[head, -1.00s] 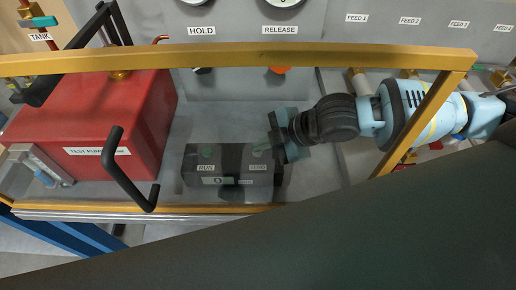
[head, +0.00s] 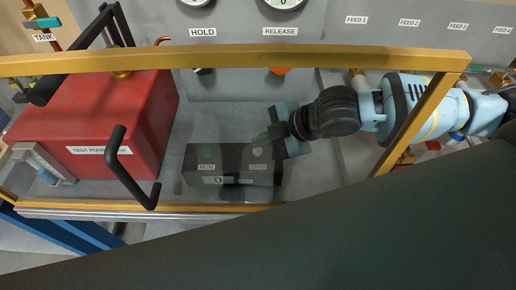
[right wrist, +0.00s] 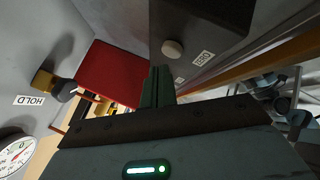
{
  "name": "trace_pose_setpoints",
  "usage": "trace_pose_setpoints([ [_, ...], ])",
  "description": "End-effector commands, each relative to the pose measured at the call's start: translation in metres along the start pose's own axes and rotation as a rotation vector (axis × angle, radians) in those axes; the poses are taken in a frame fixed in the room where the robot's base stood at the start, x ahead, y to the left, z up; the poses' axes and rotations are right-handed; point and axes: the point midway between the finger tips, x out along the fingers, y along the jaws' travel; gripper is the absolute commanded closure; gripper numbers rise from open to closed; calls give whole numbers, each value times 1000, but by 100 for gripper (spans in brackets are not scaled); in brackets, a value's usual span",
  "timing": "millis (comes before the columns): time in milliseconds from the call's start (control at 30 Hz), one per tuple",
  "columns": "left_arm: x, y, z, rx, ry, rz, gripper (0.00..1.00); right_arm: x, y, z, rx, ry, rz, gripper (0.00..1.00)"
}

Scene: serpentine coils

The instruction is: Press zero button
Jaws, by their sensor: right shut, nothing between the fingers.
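The dark control box (head: 231,166) sits on the grey floor of the bench, with a green button above the RUN label on its left. The pale round zero button (head: 257,152) is above the ZERO label on its right. My right gripper (head: 268,136) is shut and empty, at the upper right of the zero button, its tips apart from it in the picture. In the right wrist view the zero button (right wrist: 172,49) stands beyond and slightly right of my shut fingers (right wrist: 159,78). My left gripper is not in view.
A yellow frame bar (head: 240,54) crosses above the box, with an upright at right near my arm. A red tank (head: 95,125) and a black handle (head: 126,170) stand left. The back panel carries the HOLD and RELEASE labels and gauges.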

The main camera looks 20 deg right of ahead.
Motion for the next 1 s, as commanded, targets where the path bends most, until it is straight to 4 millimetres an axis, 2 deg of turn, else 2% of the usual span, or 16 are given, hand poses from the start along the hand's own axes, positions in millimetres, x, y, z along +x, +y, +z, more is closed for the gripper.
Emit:
trace_pose_setpoints([
  [533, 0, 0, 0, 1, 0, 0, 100, -33, 24, -24, -2, 0, 2, 100],
  [1000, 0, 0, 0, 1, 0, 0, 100, -36, 26, -26, -1, -1, 0, 100],
])
